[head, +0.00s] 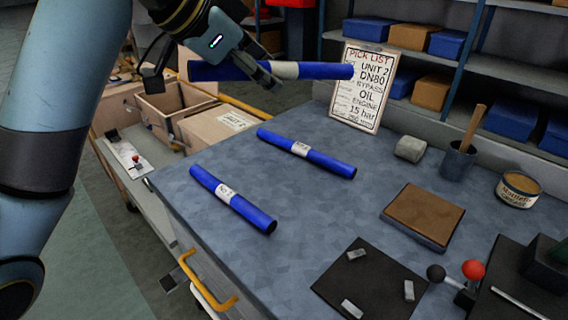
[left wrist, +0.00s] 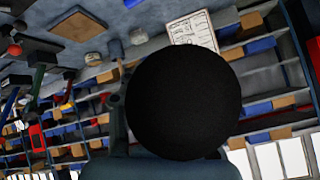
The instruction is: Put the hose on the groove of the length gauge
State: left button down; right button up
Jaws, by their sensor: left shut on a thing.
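My left gripper (head: 268,76) is shut on a blue hose (head: 325,71) with a pale band, held roughly level above the far left part of the bench. Two more blue hoses with white labels lie on the bench, one farther back (head: 325,161) and one nearer (head: 248,212). I cannot surely pick out the length gauge or its groove. A dark fixture with a pale strip (head: 520,303) is cut off at the lower right. In the left wrist view a large black round shape (left wrist: 183,100) hides the middle. My right gripper is not in view.
A pick list board (head: 363,88) stands at the bench's back edge. A grey roll (head: 410,149), a cup (head: 458,160), a tin (head: 518,189), a brown-topped block (head: 422,214) and a black mat (head: 376,302) with metal pieces occupy the right. Boxes (head: 216,124) stand beyond the left edge.

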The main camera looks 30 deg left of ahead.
pick_arm(q)
jog(key=w+a+f+n+y+p, duration=0.2)
jog(key=w+f+n+p, duration=0.15)
jog(key=w+f, duration=0.2)
jog(key=s+d+f+y+p, duration=0.1)
jog(key=s+d+f+p, duration=0.25)
jog(key=f, duration=0.25)
jog(key=shift+t, duration=0.3)
jog(key=a+f, duration=0.2)
jog(key=a, duration=0.1)
jog(key=a+f, duration=0.2)
jog(key=a, duration=0.2)
jog(key=a+f, duration=0.2)
jog(key=a, duration=0.1)
jog(key=shift+a+f, duration=0.2)
jog(key=shift+a, duration=0.05)
jog(key=shift+a+f, duration=0.15)
jog(key=shift+f, duration=1.9)
jog(key=c, duration=1.1)
grip_release()
jog(key=shift+f, duration=0.1)
